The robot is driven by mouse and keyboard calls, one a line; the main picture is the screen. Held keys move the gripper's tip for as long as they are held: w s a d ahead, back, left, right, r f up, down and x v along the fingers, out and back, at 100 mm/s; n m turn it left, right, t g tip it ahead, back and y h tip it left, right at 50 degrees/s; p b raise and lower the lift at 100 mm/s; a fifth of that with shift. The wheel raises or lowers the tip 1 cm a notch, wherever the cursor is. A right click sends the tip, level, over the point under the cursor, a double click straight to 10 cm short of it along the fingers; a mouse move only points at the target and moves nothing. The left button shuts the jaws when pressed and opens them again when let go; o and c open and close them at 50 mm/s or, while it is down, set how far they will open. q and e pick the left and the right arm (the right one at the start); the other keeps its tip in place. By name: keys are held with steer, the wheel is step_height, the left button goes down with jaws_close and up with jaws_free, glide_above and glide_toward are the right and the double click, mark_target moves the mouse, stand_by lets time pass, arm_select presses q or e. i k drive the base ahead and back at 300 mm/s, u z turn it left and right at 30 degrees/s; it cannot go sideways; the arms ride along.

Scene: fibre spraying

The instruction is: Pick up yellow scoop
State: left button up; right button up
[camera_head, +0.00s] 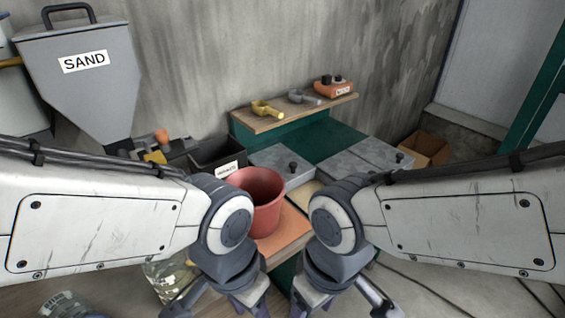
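The yellow scoop (267,110) lies on the wooden shelf (286,119) against the back wall. Its handle end points to the right. A grey scoop (304,98) lies to its right on the same shelf. My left gripper (228,300) is at the bottom of the view, in front of the red bucket and far from the shelf. My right gripper (340,300) is to its right, also low and apart from the scoop. The fingertips of both are partly cut off by the lower edge, so their opening is unclear. I see nothing held.
A red bucket (262,190) stands between my arms. Grey lidded bins (285,160) lie on the green bench (337,137) below the shelf. A black labelled bin (213,152) is left of the bucket. A sand hopper (85,85) stands left, a cardboard box (424,148) right.

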mark_target(269, 111)
steer(key=z, duration=1.55)
steer(key=i, duration=2.3)
steer(key=u, duration=3.85)
